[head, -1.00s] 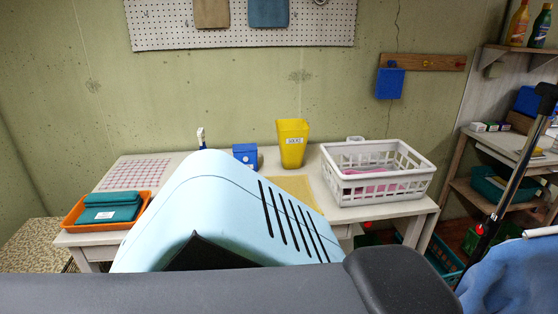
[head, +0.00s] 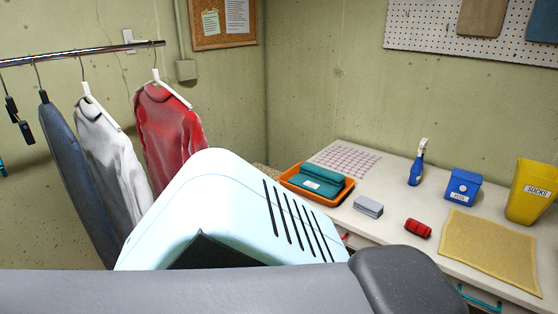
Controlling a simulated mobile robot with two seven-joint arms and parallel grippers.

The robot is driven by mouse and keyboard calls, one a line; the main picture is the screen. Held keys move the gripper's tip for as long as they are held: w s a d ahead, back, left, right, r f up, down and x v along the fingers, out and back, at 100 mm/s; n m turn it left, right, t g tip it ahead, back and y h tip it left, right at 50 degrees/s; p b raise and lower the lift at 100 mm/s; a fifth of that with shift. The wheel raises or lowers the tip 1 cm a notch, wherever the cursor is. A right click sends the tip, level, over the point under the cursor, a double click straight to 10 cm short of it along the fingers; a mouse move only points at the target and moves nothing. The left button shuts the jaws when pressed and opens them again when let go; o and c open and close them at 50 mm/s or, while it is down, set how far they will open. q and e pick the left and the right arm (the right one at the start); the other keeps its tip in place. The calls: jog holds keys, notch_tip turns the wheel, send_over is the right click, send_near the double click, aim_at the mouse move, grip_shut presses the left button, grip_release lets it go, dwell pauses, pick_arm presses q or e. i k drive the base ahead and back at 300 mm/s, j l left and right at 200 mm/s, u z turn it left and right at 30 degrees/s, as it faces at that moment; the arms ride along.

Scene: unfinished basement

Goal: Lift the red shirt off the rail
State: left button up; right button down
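The red shirt (head: 170,130) hangs on a white hanger at the right end of the metal rail (head: 90,51), in the left part of the head view. Its lower right part is hidden behind my own light blue body. A white shirt (head: 112,152) hangs just left of it, and a dark blue garment (head: 72,165) hangs left of that. Neither of my grippers shows in the head view.
A white table on the right holds an orange tray (head: 327,197) with teal cloths, a grey block (head: 368,207), a red item (head: 418,229), a spray bottle (head: 417,163), a blue box (head: 462,186), a yellow bin (head: 532,192) and a yellow mat (head: 488,247). Dark clips (head: 18,120) hang at the rail's far left.

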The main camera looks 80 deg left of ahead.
aim_at(169, 131)
jog(key=u, duration=3.45)
jog(key=i+l+z, duration=0.3)
jog(key=l, duration=0.25)
jog(key=i+l+z, duration=0.3)
jog(key=i+l, duration=0.15)
